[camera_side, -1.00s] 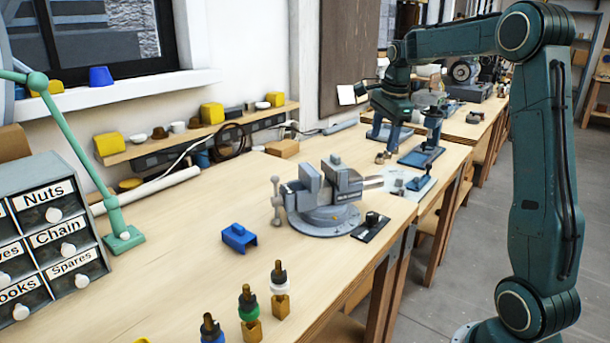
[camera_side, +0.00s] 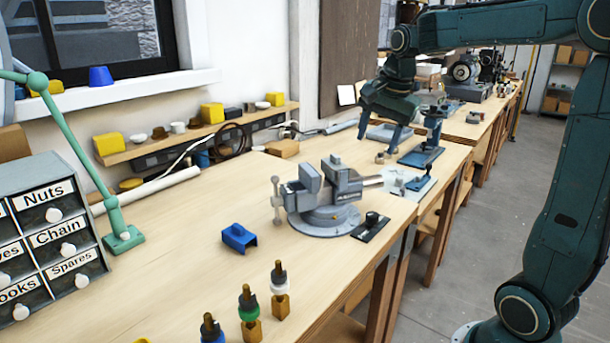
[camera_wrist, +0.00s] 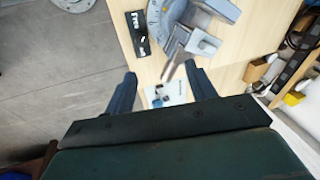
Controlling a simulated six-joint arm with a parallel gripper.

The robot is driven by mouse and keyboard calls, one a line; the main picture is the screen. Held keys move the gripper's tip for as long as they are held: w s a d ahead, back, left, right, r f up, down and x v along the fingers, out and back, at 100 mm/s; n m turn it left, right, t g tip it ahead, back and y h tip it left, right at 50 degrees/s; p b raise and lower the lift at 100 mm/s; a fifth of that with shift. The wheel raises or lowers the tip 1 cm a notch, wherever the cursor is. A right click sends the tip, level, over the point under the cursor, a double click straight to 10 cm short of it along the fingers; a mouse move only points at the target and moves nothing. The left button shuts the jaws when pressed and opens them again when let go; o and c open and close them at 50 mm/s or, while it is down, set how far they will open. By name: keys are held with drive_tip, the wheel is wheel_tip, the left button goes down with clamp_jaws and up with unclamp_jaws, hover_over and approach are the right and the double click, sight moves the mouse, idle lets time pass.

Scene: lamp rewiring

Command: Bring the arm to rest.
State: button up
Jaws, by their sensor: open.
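My gripper (camera_side: 378,132) is above the workbench, behind and to the right of the grey vise (camera_side: 330,200) in the side view. In the wrist view my gripper (camera_wrist: 160,92) shows two dark blue fingers spread apart with nothing between them. The fingers point down at the bench, clear of the vise. The vise (camera_wrist: 190,28) is at the top of the wrist view, beyond the fingertips. My arm reaches in from the right, over the bench.
A labelled drawer cabinet (camera_side: 50,225) is at left, beside a green lamp arm (camera_side: 80,165). A blue stand (camera_side: 425,150) is close to my gripper.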

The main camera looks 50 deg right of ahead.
drive_tip(key=s+a+f+n+t+y, duration=0.1)
drive_tip(key=s+a+f+n, duration=0.3)
drive_tip(key=s+a+n, duration=1.2)
drive_tip(key=shift+s+f+n+t, duration=0.4)
drive_tip(key=shift+s+t, duration=0.15)
drive_tip(key=shift+t, duration=0.25)
